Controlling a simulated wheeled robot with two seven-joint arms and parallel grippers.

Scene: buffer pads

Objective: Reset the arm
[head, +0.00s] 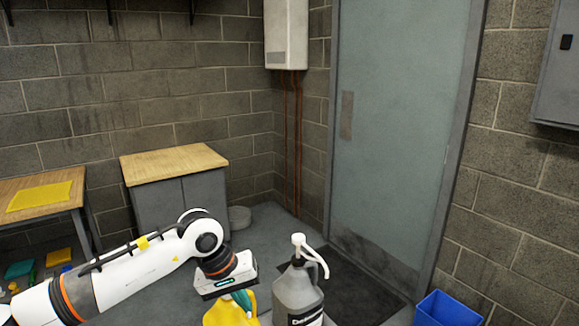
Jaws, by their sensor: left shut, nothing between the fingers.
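My left arm comes in from the left, and its gripper (236,294) points down at the lower middle, above and against the view of a yellow container (222,314) with a teal part. The gripper is shut with nothing held; its fingertips are hard to make out against the container. I cannot tell whether they touch it. My right gripper is not in view.
A grey pump jug (298,298) with a white pump stands just right of the gripper. A blue bin (447,311) is at the lower right. A wood-topped cabinet (172,163) and a table with a yellow cloth (40,196) stand behind. A door (395,140) is at the back.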

